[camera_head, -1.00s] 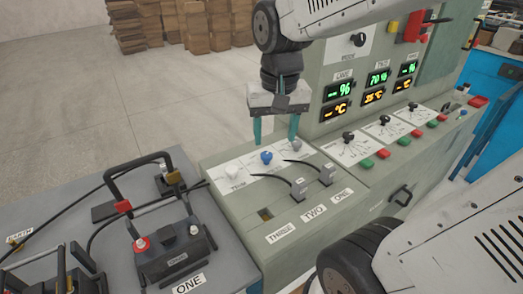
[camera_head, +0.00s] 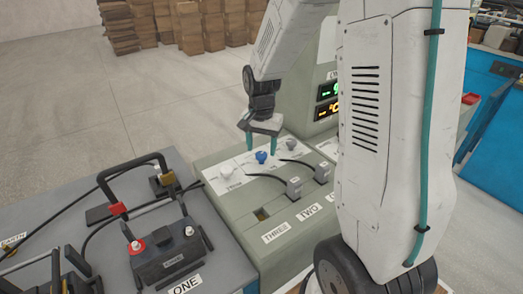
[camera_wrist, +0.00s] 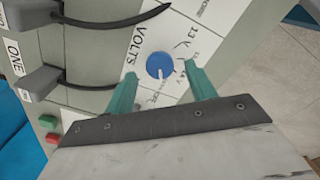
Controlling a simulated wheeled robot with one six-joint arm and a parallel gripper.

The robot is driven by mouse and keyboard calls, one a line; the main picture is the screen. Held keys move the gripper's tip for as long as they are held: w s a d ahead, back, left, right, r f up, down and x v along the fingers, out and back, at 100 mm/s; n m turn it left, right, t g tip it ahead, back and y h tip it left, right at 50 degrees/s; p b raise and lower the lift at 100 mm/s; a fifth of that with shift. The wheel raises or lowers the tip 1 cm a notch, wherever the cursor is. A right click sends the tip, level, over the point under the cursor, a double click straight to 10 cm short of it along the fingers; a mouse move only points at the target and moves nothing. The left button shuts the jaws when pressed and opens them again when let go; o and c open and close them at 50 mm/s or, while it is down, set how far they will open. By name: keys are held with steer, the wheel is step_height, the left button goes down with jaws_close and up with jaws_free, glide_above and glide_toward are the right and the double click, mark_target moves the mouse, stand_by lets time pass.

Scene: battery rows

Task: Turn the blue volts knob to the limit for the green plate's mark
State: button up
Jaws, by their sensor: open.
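The blue volts knob (camera_head: 261,156) sits on a white dial card on the sloping top of the grey-green charger cabinet. In the wrist view the knob (camera_wrist: 159,65) has a white pointer line toward the bottom of the picture. The card (camera_wrist: 118,62) reads VOLTS, with several marks around the knob, some hard to read. My gripper (camera_head: 261,146) is open and points down, with its teal fingers at the knob. In the wrist view my gripper (camera_wrist: 160,72) has a fingertip on each side of the knob. Contact cannot be told. I cannot make out a green plate.
A white TRIM knob (camera_head: 226,172) and a grey knob (camera_head: 292,143) flank the blue one. Cable plugs (camera_head: 294,187) stand in front, above labels THREE, TWO and ONE. A battery (camera_head: 167,255) labelled ONE sits on the grey bench at left. Cardboard stacks stand behind.

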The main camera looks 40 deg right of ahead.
steer(key=shift+f, duration=1)
steer(key=c, duration=1)
steer(key=shift+o, duration=0.2)
steer(key=shift+n, duration=0.4)
steer(key=n, duration=0.7)
steer(key=shift+n, duration=0.3)
steer(key=n, duration=0.3)
steer(key=shift+n, duration=2.2)
